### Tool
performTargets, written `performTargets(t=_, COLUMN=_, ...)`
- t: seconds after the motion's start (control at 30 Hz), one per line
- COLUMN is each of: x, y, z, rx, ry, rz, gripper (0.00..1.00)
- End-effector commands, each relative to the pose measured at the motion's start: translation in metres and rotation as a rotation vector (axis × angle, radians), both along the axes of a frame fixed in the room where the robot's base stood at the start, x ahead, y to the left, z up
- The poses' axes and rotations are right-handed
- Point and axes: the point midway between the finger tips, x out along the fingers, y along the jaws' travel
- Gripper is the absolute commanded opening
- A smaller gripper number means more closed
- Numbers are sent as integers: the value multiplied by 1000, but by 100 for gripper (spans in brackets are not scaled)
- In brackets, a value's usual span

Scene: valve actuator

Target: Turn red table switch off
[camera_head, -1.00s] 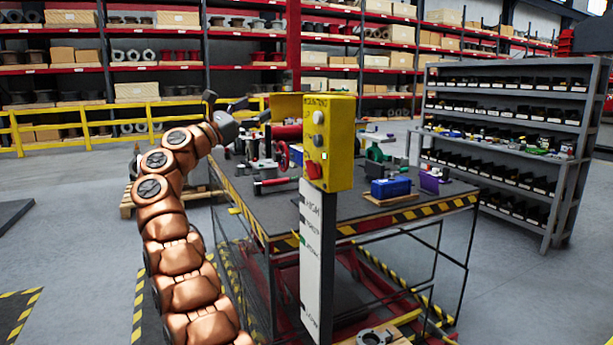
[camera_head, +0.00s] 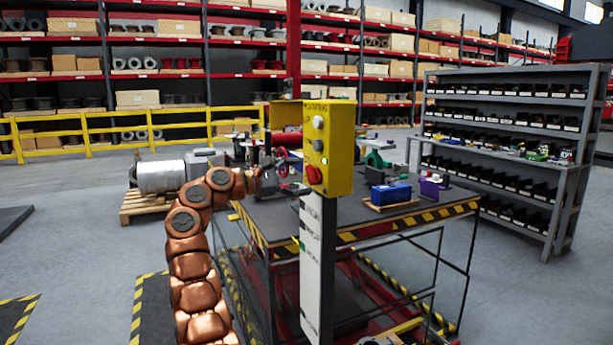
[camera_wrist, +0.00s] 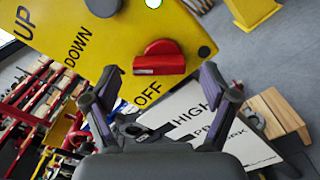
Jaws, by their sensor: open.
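The red switch (camera_head: 314,175) is a rotary knob low on the front of the yellow control box (camera_head: 342,150), which stands on a post at the table's front corner. In the wrist view the red knob (camera_wrist: 158,58) sits on the yellow panel (camera_wrist: 110,45), with "OFF" printed beside it and "UP" and "DOWN" further left. My gripper (camera_wrist: 166,78) is open, its two dark fingers apart on either side below the knob, with nothing between them. In the head view my gripper (camera_head: 290,184) is just left of the box, partly hard to make out against the table.
The white label post (camera_head: 311,270) stands under the box. The work table (camera_head: 370,215) behind it holds a blue box (camera_head: 391,193) and other parts. A grey shelf rack (camera_head: 500,150) is at right. Open floor lies left of my arm.

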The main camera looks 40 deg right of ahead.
Motion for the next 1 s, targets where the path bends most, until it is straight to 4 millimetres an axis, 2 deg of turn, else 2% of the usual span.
performTargets(t=0.2, x=-5, y=-17, z=1, rx=-1, ry=0, rz=3, gripper=85)
performTargets(t=0.53, x=-6, y=-19, z=1, rx=-1, ry=0, rz=2, gripper=84)
performTargets(t=1.0, x=-6, y=-19, z=0, rx=-1, ry=0, rz=2, gripper=35)
